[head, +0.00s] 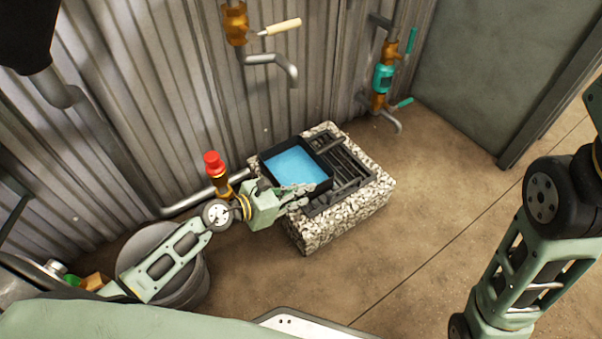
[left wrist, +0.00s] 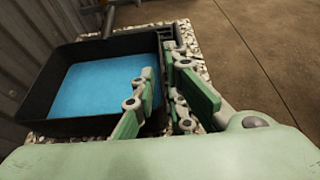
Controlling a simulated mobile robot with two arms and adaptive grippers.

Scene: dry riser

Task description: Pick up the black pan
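The black pan (head: 272,181) is a square tray with blue liquid inside. It sits on the left part of the grate on a pebbled stone block (head: 375,195). My left gripper (head: 303,193) is at the pan's near right side in the head view. In the left wrist view the pan (left wrist: 60,115) lies beneath the fingers (left wrist: 161,92). One finger reaches over the blue liquid and the other is outside the pan's wall. The fingers are apart with a narrow gap; I cannot tell whether they touch the wall. My right gripper is out of view.
Above the block, a tap with a cream handle (head: 282,27) and a pipe (head: 275,62) come from the corrugated wall. A red-capped valve (head: 215,165) stands close to my left arm. A teal-handled valve (head: 383,78) is at right. A round grey drum (head: 185,280) is at lower left. The floor at right is clear.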

